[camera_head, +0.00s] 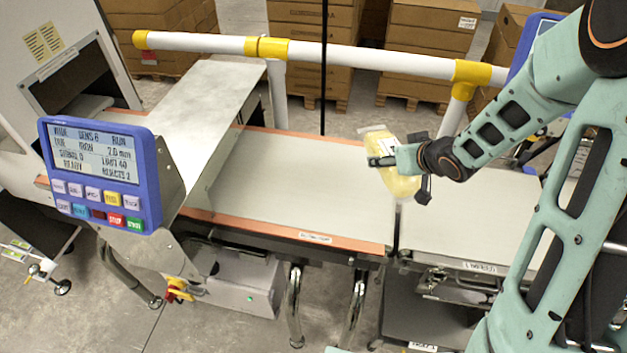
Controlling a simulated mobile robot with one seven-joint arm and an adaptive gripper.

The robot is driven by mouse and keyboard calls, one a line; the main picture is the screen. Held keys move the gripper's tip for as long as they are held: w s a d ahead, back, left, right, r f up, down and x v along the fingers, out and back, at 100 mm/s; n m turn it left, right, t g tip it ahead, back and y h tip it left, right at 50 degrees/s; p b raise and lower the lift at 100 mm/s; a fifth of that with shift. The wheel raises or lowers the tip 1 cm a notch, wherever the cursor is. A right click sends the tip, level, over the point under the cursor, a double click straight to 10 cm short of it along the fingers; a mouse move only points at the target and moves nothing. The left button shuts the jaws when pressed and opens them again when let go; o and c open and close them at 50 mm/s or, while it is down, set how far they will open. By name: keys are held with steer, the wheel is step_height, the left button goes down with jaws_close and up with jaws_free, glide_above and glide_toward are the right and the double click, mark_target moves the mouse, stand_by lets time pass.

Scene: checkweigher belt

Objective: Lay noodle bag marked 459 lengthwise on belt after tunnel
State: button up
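A yellow noodle bag (404,187) in clear film with a pale label is at my gripper (383,160), over the right end of the orange-edged belt (300,185). The gripper's fingers cross the bag and appear shut on it. The bag looks upright and tilted, apart from the belt surface as far as I can tell. Its number cannot be read. The tunnel (75,88) is a grey housing with a dark opening at the far left. A grey metal cover (205,105) hides part of the belt between them.
A blue control panel (103,176) stands at the front left. A white rail with yellow joints (350,57) runs behind the belt. A second pale belt (470,225) adjoins on the right, across a narrow gap. The belt's middle is bare. Stacked cartons (430,35) stand behind.

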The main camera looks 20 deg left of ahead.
steer(key=s+a+r+n+g+y+b, duration=0.1)
steer(key=s+a+r+n+g+y, duration=0.25)
steer(key=s+a+n, duration=0.35)
steer(key=s+f+n+g+b, duration=0.1)
steer(key=s+f+n+g, duration=0.1)
steer(key=s+n+g, duration=0.45)
steer(key=shift+m+t+y, duration=0.45)
steer(key=shift+m+t, duration=0.1)
steer(key=shift+t, duration=0.35)
steer(key=w+a+f, duration=0.2)
steer(key=w+f, duration=0.1)
steer(key=w+a+f, duration=0.2)
steer(key=w+f, duration=0.1)
steer(key=w+a+f, duration=0.2)
steer(key=w+f, duration=0.1)
steer(key=shift+w+a+f+p, duration=0.25)
steer(key=shift+w+a+p, duration=0.05)
steer(key=shift+a, duration=0.05)
steer(key=shift+w+a+f, duration=0.15)
steer(key=shift+w+f, duration=0.05)
steer(key=shift+f, duration=1.65)
steer(key=shift+f, duration=0.15)
